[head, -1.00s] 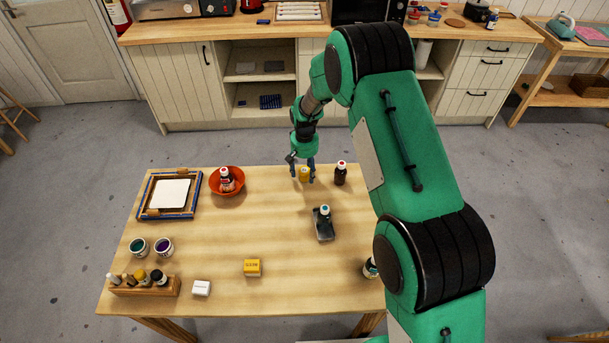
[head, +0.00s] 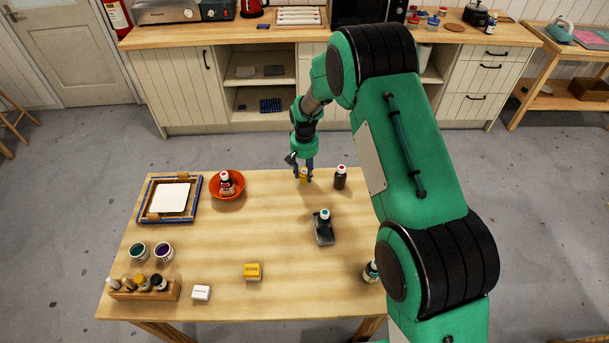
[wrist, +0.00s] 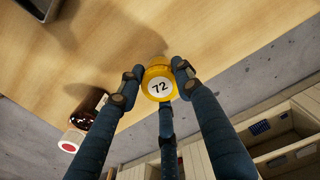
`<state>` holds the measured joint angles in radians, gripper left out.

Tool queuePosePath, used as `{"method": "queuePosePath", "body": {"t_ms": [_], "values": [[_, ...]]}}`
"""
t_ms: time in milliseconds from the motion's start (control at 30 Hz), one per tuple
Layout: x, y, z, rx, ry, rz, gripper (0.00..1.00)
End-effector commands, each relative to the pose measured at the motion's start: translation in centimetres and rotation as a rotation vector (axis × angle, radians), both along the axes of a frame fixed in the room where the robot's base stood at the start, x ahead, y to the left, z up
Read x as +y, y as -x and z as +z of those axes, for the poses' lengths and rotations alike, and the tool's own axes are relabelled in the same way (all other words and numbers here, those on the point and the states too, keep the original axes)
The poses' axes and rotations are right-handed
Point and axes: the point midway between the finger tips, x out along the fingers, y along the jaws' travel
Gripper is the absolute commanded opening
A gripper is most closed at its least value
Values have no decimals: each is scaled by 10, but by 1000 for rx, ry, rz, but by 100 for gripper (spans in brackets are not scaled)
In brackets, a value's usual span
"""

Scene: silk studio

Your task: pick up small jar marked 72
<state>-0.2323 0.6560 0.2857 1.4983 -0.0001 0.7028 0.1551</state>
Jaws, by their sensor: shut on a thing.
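The small yellow jar (wrist: 158,82) has a white round label reading 72 on its top in the wrist view. In the head view the jar (head: 303,174) is at the table's far edge, mostly hidden between the fingers. My gripper (head: 304,176) points down there, its blue fingers shut on the jar. In the wrist view the gripper (wrist: 155,86) has fingers on both sides of the jar and a third finger below it in the picture. I cannot tell whether the jar is lifted off the table.
A dark bottle with a red-and-white cap (head: 340,177) stands close to the right of my gripper. An orange bowl (head: 239,188) holding a bottle is to the left. A dark tray (head: 324,237) with a teal-capped bottle is nearer. The table's middle (head: 265,225) is clear.

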Motion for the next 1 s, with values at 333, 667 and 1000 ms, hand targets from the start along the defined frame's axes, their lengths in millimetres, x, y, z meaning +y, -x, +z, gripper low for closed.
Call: {"method": "queuePosePath", "body": {"t_ms": [333, 667, 1000], "values": [[0, -1, 56, -3, 0, 0, 7], [0, 0, 81, -1, 0, 0, 7], [0, 0, 81, -1, 0, 0, 7]]}}
